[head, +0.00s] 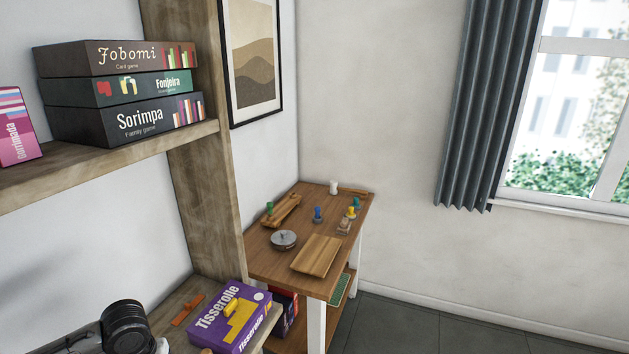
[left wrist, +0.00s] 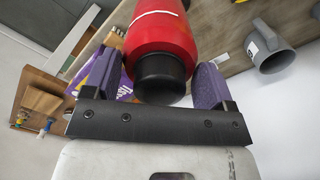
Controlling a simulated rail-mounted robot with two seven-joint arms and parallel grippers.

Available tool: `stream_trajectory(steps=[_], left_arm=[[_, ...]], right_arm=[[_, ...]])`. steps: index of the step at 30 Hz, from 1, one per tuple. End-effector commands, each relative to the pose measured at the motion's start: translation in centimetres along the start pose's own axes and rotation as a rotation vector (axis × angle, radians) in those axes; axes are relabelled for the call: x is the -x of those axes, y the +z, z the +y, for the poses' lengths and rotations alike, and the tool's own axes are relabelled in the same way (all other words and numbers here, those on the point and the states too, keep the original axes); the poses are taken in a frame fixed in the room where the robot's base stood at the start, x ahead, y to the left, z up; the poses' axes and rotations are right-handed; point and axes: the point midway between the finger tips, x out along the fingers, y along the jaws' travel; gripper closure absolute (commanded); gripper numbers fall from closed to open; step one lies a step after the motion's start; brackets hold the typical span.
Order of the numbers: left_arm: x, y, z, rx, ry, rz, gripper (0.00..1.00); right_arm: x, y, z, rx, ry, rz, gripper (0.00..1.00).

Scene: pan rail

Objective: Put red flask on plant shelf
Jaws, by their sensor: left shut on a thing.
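The red flask (left wrist: 160,38) has a black cap (left wrist: 160,78) and fills the top middle of the left wrist view. My left gripper (left wrist: 157,80) is shut on it, with a purple finger on each side of the black cap end. The far end of the flask runs out of the frame. The red flask does not show in the head view, where only part of my arm is at the lower left. I cannot make out a plant on any shelf in view. My right gripper is in neither view.
Board games (head: 120,88) are stacked on a wooden upper shelf (head: 110,165). A purple game box (head: 225,318) lies on a lower shelf. A small table (head: 270,262) holds a tray, a pan lid and game pieces. A grey mug (left wrist: 272,50) shows in the wrist view.

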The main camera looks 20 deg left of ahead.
Motion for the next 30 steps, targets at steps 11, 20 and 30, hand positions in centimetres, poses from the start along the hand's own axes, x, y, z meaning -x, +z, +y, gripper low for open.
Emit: stream_trajectory(steps=[11, 20, 30], left_arm=[[1.1, 6.9, 4.4, -0.158, 0.006, 0.001, 0.69], [6.2, 13.5, 10.9, -0.436, 0.009, 0.004, 0.69], [12.2, 16.5, 16.0, -0.6, 0.002, 0.004, 0.69]], right_arm=[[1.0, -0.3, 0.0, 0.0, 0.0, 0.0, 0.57], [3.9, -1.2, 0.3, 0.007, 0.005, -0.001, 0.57], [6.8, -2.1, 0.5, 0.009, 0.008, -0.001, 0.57]])
